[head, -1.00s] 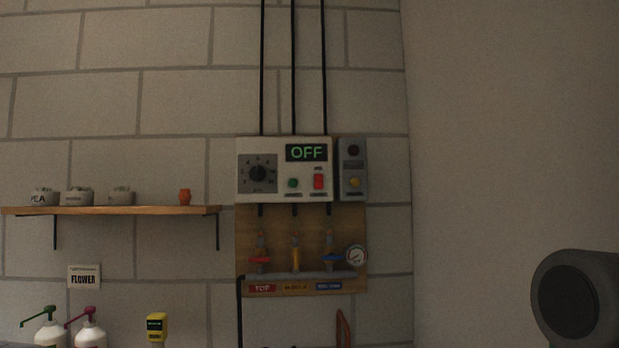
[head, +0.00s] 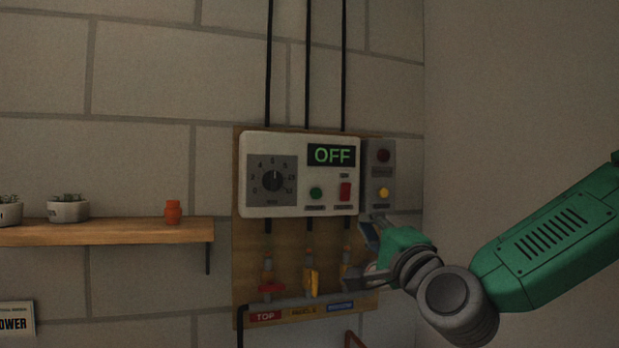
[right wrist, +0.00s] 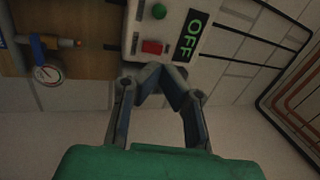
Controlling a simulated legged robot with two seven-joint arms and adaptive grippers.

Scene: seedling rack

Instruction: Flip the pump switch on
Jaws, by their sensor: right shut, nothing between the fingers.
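The pump switch is a red rocker (head: 345,191) on the white control box (head: 300,205); it also shows in the right wrist view (right wrist: 152,47). The box's display (head: 331,155) reads OFF in green. My right gripper (head: 368,236) is below and to the right of the switch in the head view, in front of the board. In the right wrist view its fingertips (right wrist: 161,75) meet, empty, just short of the box's edge near the red switch. I cannot tell whether they touch the box. My left gripper is not in view.
A green button (head: 316,193) and a dial (head: 273,181) share the box. A grey box (head: 381,170) with red and yellow lamps is close on the right. Valves with red (head: 271,287) and yellow (head: 311,282) handles are below. A wooden shelf (head: 120,234) is left.

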